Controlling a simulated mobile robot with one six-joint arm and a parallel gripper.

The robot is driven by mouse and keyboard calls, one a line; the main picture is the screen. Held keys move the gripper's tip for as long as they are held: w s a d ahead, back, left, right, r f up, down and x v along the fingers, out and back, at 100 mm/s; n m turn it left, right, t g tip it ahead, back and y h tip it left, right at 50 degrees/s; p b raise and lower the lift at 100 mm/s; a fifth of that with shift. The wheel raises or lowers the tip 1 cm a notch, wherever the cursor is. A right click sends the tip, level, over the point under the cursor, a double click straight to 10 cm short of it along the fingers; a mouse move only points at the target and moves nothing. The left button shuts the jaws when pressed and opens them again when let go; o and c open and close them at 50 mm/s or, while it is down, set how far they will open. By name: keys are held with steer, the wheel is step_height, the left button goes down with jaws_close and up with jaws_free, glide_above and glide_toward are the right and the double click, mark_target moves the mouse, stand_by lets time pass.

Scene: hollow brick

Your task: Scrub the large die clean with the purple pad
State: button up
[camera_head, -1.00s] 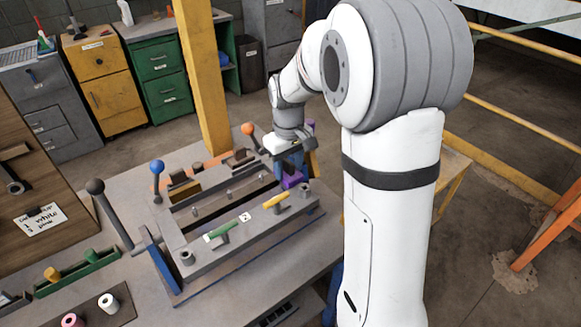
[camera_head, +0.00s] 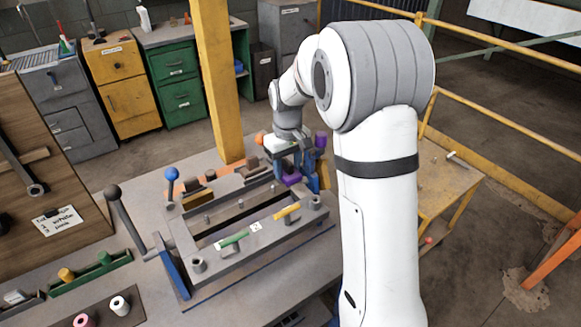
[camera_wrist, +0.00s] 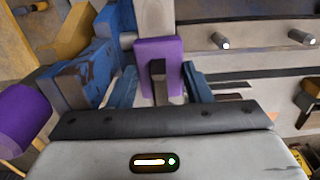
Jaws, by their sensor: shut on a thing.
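My gripper (camera_wrist: 158,90) has blue fingers and is shut on the purple pad (camera_wrist: 160,50), by a dark part at its middle. In the head view the pad (camera_head: 291,179) is beside the right end of the grey machine frame. In the wrist view a pale grey upright part (camera_wrist: 155,15) stands directly behind the pad; I cannot tell whether they touch. A blue block (camera_wrist: 90,70) with brown stains is left of the fingers. A small white die-like cube with dark dots (camera_head: 256,227) sits on the frame's front rail. I cannot tell which thing is the large die.
A purple cylinder (camera_wrist: 22,115) is close on the left of my gripper. Grey pegs (camera_wrist: 220,40) stick out at the right. The machine frame (camera_head: 230,247) has blue-ball (camera_head: 172,174) and black-ball (camera_head: 112,192) levers at its left. A yellow post (camera_head: 212,80) rises behind.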

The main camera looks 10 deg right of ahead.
steer(key=shift+w+a, duration=0.35)
steer(key=shift+w, duration=0.5)
steer(key=shift+s+d+f+b, duration=0.1)
steer(key=shift+s+d+b, duration=0.2)
steer(key=shift+s, duration=0.55)
steer(key=shift+s+d+f+b, duration=0.1)
steer(key=shift+s+d+b, duration=0.2)
steer(key=shift+s, duration=0.55)
steer(key=shift+s+d+r+b, duration=0.15)
steer(key=shift+s+d, duration=0.25)
steer(key=shift+s, duration=0.45)
steer(key=shift+s+d+r+b, duration=0.15)
steer(key=shift+s+d, duration=0.2)
steer(key=shift+s, duration=0.5)
steer(key=shift+s+d+b, duration=0.15)
steer(key=shift+s+d, duration=0.25)
steer(key=shift+s, duration=0.45)
step_height(320, 180, up, 6)
steer(key=p, duration=0.4)
step_height(320, 180, up, 3)
steer(key=shift+p, duration=1.2)
